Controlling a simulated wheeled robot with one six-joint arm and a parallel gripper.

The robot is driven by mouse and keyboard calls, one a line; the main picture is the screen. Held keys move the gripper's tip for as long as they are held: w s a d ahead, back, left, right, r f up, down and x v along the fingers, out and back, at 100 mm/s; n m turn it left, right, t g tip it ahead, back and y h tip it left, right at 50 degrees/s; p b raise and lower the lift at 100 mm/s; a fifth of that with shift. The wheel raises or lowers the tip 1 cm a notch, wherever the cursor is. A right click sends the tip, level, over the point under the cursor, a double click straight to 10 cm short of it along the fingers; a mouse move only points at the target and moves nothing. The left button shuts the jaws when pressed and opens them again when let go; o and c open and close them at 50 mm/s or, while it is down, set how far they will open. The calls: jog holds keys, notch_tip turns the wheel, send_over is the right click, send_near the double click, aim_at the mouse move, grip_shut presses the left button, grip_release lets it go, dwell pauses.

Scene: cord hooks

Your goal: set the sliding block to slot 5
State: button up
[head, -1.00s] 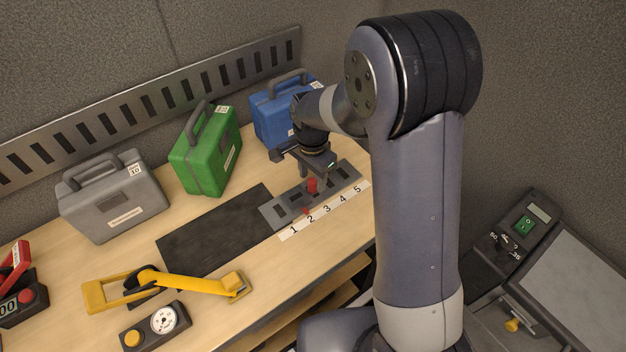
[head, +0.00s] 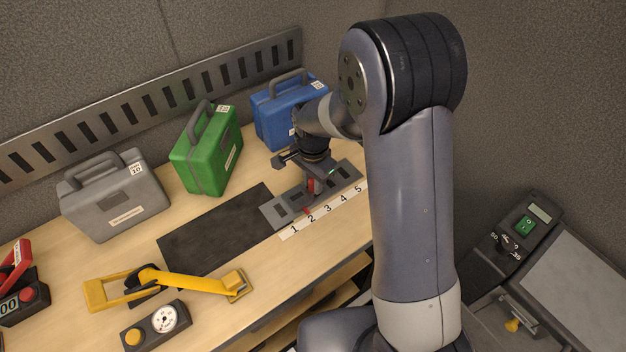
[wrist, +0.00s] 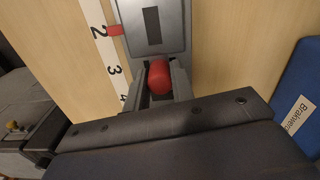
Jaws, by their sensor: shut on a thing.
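The sliding block's red knob (wrist: 159,77) sits between my gripper's fingers (wrist: 160,85) in the wrist view. My gripper is shut on it. In the head view the knob (head: 311,185) shows just under my gripper (head: 314,182), over the grey slotted plate (head: 277,213). A white number strip (head: 318,218) marked 1 to 5 runs along the plate's front. A small red pointer (wrist: 115,30) lies beside the number 2 in the wrist view; it also shows near 2 in the head view (head: 306,211). My gripper hides part of the plate.
A blue case (head: 276,118), a green case (head: 207,158) and a grey case (head: 115,200) stand along the back of the bench. A dark mat (head: 215,230) lies left of the plate. A yellow lever (head: 190,283) and a gauge box (head: 155,327) are at the front.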

grip_shut()
jog(key=shift+d, duration=0.1)
jog(key=w+d, duration=0.3)
jog(key=d, duration=0.1)
jog(key=w+d, duration=0.2)
jog(key=d, duration=0.2)
jog(key=w+d, duration=0.3)
jog(key=d, duration=0.1)
jog(key=shift+w+d+r, duration=0.1)
jog(key=shift+w+d, duration=0.2)
jog(key=o, duration=0.6)
grip_release()
jog(key=shift+d, duration=0.1)
jog(key=shift+o, duration=1.3)
notch_tip(320, 180, up, 11)
jog(key=shift+b, duration=0.45)
